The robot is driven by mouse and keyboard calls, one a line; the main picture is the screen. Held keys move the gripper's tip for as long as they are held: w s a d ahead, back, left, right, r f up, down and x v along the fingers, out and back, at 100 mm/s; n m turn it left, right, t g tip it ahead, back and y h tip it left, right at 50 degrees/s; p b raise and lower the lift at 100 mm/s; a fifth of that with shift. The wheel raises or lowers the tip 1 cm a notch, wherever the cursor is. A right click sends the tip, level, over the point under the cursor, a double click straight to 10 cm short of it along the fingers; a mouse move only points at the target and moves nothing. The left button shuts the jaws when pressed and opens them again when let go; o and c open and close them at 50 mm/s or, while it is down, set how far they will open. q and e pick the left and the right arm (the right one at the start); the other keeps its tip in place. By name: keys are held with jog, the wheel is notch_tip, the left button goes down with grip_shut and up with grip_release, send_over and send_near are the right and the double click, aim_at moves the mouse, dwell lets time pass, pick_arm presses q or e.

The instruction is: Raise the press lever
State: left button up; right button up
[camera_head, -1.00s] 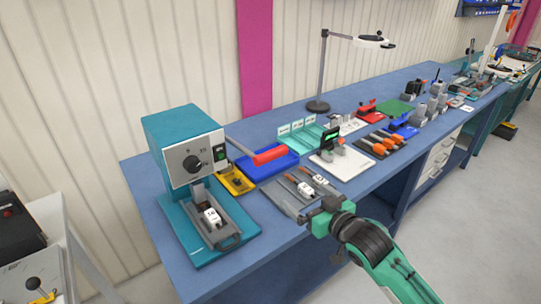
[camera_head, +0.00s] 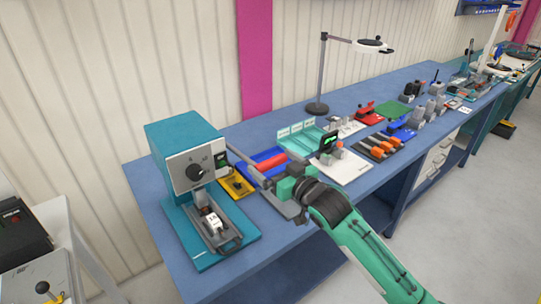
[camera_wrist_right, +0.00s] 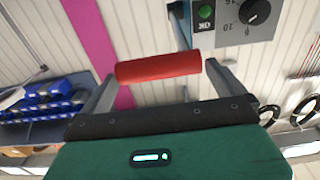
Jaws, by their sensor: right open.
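The teal press (camera_head: 187,160) stands at the left end of the blue bench. Its lever extends right from the press and ends in a red handle (camera_head: 273,163). My right gripper (camera_head: 268,176) is at the red handle. In the right wrist view the handle (camera_wrist_right: 158,67) lies crosswise between the two open fingers, one at each side; whether they touch it I cannot tell. The press's dial (camera_wrist_right: 254,12) and green button (camera_wrist_right: 205,12) show above the handle there. A white part (camera_head: 213,222) sits in the press's lower fixture. My left gripper is out of view.
A yellow tray (camera_head: 237,187) lies right of the press and a blue bin (camera_head: 266,155) lies behind the handle. A white board (camera_head: 343,167) is to the right. A lamp (camera_head: 318,107) stands behind. The bench's front edge is under my right arm.

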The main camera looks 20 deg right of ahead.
jog(key=shift+x, duration=0.95)
